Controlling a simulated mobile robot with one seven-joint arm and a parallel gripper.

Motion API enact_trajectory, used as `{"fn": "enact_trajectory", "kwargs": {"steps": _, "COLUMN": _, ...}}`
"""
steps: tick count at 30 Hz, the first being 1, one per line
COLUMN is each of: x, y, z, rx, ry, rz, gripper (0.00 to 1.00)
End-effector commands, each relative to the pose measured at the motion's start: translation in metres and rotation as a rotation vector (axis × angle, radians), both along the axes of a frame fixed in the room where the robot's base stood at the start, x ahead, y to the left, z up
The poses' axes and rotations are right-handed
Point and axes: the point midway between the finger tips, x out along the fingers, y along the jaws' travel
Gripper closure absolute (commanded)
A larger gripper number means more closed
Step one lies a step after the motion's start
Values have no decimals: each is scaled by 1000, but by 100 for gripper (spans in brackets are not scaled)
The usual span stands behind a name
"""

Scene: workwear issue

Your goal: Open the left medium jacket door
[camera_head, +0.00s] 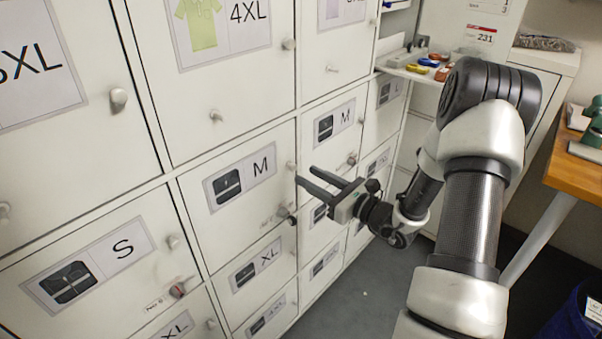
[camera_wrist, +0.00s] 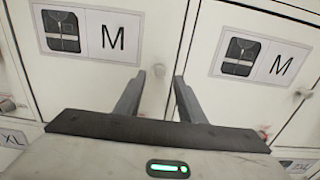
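The left medium jacket door (camera_head: 240,220) is a pale locker door with an M and dark jacket label; it looks shut. It is at the left in the wrist view (camera_wrist: 90,80). Its small round knob (camera_head: 291,166) is at its upper right edge. My gripper (camera_head: 305,174) is open and empty, with its fingers pointing at the lockers just right of this knob. In the wrist view the knob (camera_wrist: 158,70) shows between the fingertips; I cannot tell if they touch it. A second M door (camera_head: 336,150) to the right also looks shut.
Other locker doors surround it, including the S door (camera_head: 100,270) at lower left and the XL door (camera_head: 262,268) below. A shelf with small coloured items (camera_head: 428,63) is at the back. A wooden-topped table (camera_head: 580,172) stands at right. Grey floor (camera_head: 365,295) is clear below my arm.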

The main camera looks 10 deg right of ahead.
Motion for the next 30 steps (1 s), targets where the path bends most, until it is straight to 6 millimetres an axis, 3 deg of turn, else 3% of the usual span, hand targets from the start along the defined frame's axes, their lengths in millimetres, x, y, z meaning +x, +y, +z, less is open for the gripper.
{"fn": "enact_trajectory", "kwargs": {"steps": 8, "x": 29, "y": 21, "z": 0, "rx": 1, "ry": -1, "rz": 0, "gripper": 64}}
{"fn": "enact_trajectory", "kwargs": {"steps": 19, "x": 33, "y": 24, "z": 0, "rx": 1, "ry": 1, "rz": 0, "gripper": 64}}
{"fn": "enact_trajectory", "kwargs": {"steps": 25, "x": 33, "y": 24, "z": 0, "rx": 1, "ry": 1, "rz": 0, "gripper": 98}}
{"fn": "enact_trajectory", "kwargs": {"steps": 30, "x": 33, "y": 24, "z": 0, "rx": 1, "ry": 1, "rz": 0, "gripper": 100}}
